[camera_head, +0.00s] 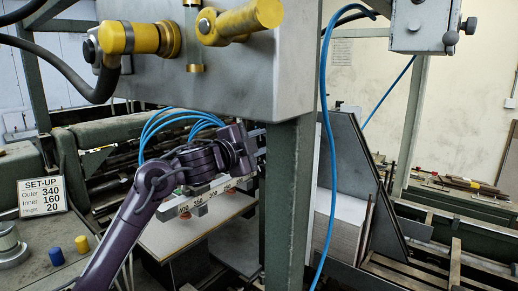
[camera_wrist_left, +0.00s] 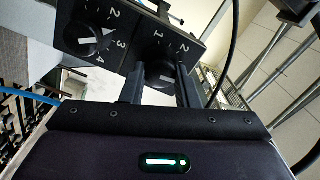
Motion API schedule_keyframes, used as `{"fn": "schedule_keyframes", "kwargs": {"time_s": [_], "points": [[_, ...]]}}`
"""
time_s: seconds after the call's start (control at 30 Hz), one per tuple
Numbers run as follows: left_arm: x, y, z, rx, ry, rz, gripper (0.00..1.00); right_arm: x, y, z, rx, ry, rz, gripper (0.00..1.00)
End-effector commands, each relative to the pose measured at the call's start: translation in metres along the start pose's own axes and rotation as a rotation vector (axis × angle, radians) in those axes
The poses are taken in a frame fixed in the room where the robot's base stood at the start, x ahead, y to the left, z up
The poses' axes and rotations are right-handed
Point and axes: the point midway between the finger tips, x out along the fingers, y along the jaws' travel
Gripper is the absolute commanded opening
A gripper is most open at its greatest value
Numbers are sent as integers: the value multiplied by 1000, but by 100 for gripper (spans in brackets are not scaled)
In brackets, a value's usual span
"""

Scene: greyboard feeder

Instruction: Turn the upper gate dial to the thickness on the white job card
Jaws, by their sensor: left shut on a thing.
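My left gripper (camera_head: 256,143) reaches in from the left, its tips at the edge of the grey post. In the left wrist view its two fingers (camera_wrist_left: 162,88) are shut on a black dial (camera_wrist_left: 166,60) marked with 1 and 2. The fingers hide part of this dial and its scale. A second black dial (camera_wrist_left: 84,40) with a white pointer, marked 2, 3 and 4, sits beside it on the same black panel (camera_wrist_left: 128,58). I cannot tell which is the upper one. A white card (camera_head: 42,195) headed SET-UP reads Outer 340, Inner 160 and a last line of 20. I see no thickness line on it.
The grey post (camera_head: 289,200) stands close beside my left gripper. A grey box (camera_head: 270,80) with yellow handles (camera_head: 240,21) hangs above it. Blue hoses (camera_head: 325,150) run nearby. A blue knob (camera_head: 56,256) and a yellow knob (camera_head: 82,244) stand at lower left.

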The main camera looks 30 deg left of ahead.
Motion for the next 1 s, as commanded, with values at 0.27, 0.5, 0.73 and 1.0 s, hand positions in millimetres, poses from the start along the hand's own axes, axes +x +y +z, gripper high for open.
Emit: {"fn": "schedule_keyframes", "kwargs": {"time_s": [0.27,0.5,0.73,1.0], "points": [[0,2,0,103,2,2,5,8,0,0,-1,0,1,36],[0,2,0,128,2,3,5,9,0,1,-1,1,1,36],[0,2,0,128,2,3,5,9,0,0,-1,0,1,36],[0,1,0,127,1,3,50,9,0,1,-1,0,0,36]]}}
